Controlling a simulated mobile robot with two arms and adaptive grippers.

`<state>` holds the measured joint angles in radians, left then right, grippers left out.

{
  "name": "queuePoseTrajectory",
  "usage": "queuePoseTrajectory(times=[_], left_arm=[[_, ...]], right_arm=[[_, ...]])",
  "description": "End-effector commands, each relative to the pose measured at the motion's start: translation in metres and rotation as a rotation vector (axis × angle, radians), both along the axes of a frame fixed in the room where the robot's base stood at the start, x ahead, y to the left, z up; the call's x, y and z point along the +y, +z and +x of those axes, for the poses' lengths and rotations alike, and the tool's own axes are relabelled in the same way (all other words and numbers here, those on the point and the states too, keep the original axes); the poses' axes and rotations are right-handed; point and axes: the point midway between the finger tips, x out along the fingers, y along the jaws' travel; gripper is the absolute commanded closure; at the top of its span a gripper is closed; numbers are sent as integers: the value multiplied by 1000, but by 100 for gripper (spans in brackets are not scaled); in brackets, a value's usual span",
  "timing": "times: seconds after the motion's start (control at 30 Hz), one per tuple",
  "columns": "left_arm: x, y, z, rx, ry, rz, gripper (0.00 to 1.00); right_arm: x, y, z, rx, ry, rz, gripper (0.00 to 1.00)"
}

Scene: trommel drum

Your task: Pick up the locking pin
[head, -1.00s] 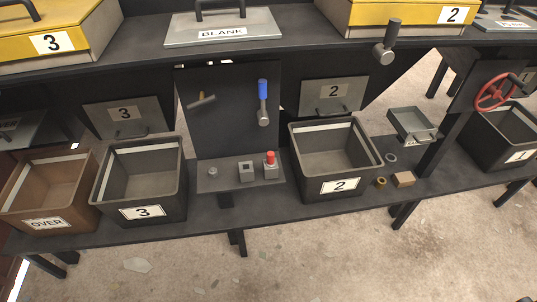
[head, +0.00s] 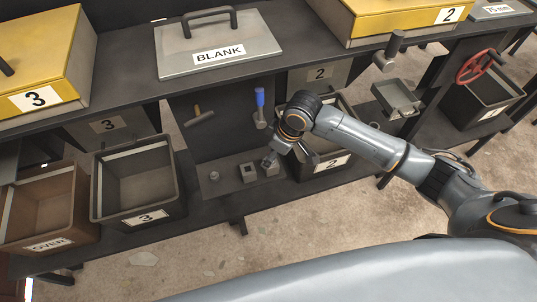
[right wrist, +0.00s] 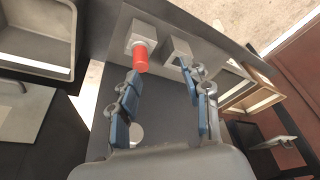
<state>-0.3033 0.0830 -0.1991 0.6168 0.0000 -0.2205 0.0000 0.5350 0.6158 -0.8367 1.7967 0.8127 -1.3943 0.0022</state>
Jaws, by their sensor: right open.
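The locking pin, with a red cylindrical grip (right wrist: 140,56), stands in a small light grey block (right wrist: 141,33) in the right wrist view. My right gripper (right wrist: 160,78) is open and empty, its blue-padded fingers pointing towards the block. The pin grip shows just beyond the tip of the left-hand finger; I cannot tell whether they touch. In the head view my right gripper (head: 271,160) is over the pin's block (head: 271,170) on the small shelf and hides the red grip. My left gripper is not in view.
A second block with a square hole (head: 248,173) stands beside the pin's block, with a small round part (head: 214,176) further left. Bin 3 (head: 142,217) is left of the shelf, bin 2 (head: 326,165) right. A blue-handled tool (head: 260,100) hangs on the panel behind.

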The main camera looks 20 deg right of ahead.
Motion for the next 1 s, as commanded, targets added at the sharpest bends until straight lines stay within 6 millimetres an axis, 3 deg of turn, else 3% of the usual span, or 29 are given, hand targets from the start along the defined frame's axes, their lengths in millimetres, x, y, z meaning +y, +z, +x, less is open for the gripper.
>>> queuePoseTrajectory(times=[0.1,0.23,0.8,1.0], left_arm=[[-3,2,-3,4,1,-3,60],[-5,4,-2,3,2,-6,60],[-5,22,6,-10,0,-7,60],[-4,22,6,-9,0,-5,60]], right_arm=[[-13,13,10,7,7,-27,53],[-18,12,13,18,7,-38,53],[-9,-51,29,19,6,-36,53],[-8,-57,30,15,8,-36,53]])
